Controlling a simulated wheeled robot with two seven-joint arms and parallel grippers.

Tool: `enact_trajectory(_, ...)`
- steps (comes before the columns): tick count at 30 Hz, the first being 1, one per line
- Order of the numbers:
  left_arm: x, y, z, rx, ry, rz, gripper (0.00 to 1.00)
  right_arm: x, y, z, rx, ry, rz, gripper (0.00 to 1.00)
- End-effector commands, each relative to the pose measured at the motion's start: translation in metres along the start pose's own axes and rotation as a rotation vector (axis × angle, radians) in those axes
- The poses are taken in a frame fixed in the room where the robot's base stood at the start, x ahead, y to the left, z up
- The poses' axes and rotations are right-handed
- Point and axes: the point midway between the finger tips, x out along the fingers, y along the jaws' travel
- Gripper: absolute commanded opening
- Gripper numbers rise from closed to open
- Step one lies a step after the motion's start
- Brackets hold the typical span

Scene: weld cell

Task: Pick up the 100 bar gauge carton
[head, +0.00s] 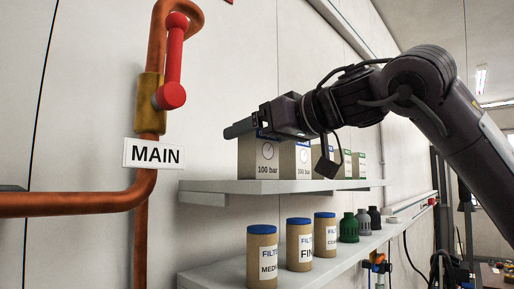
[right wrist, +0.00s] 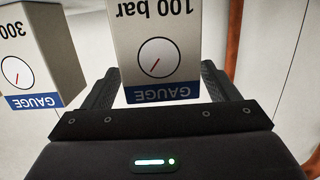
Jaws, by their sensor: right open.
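The 100 bar gauge carton (head: 258,158) stands at the left end of the upper shelf, a grey-brown box with a blue band and a dial on its label. My right gripper (head: 241,128) reaches in from the right at the height of the carton's top and hides part of it. In the right wrist view the carton (right wrist: 157,45) appears upside down, with one open finger on each side. The fingers do not appear closed on it, and whether either touches it I cannot tell. My left gripper is not in view.
A 300 bar carton (right wrist: 38,60) stands beside it, with green-labelled cartons (head: 360,165) farther along the upper shelf (head: 230,187). Filter canisters (head: 262,257) and dark fittings (head: 349,227) stand on the shelf below. A copper pipe (head: 142,225) with a red-handled valve (head: 172,70) is at left.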

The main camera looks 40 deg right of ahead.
Motion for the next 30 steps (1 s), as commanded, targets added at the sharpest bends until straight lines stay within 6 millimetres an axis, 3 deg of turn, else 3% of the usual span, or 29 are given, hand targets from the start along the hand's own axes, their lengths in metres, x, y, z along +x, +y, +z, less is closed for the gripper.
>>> enact_trajectory(5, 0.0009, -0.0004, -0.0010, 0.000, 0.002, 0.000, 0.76, -0.0002, -0.0002, 0.0004, 0.000, 0.001, 0.000, 0.81)
enact_trajectory(17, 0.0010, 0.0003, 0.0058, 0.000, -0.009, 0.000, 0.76, -0.0003, -0.0001, 0.0007, 0.000, 0.000, 0.000, 0.29)
enact_trajectory(30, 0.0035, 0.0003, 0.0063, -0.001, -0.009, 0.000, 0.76, -0.0015, -0.0002, -0.0081, -0.001, -0.001, 0.001, 0.28)
